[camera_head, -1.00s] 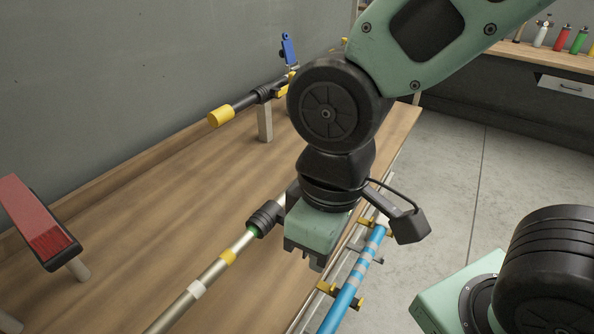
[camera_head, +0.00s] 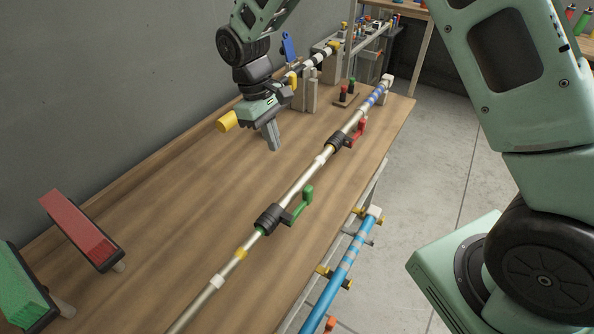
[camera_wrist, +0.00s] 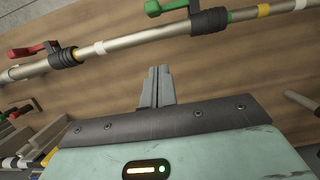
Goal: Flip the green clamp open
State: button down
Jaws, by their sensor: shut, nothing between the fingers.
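The green clamp (camera_head: 301,205) is a lever on a black collar (camera_head: 269,218) around a long metal pole (camera_head: 298,187) over the bench. The lever lies on the right side of the pole, its knobbed end pointing up and away along it.
A similar red clamp (camera_head: 357,132) sits farther along the same pole. A blue pole (camera_head: 345,266) runs along the bench's right edge. Bare wood (camera_head: 190,215) lies left of the pole.

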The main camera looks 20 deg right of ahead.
aim_at(300, 205)
dwell(0.3)
jog(key=s+d+f+p, duration=0.1)
jog(key=f, duration=0.2)
jog(key=s+d+f+p, duration=0.1)
jog(key=s+f+p, duration=0.1)
jog(key=f, duration=0.1)
jog(key=s+d+f+p, duration=0.1)
jog(key=f+p, duration=0.1)
jog(key=f, duration=0.1)
jog(key=shift+s+f, duration=0.15)
jog(key=shift+s, duration=0.15)
jog(key=shift+s+d+f+p, duration=0.2)
jog(key=shift+s+d+p, duration=0.1)
jog(key=shift+s+p, duration=0.05)
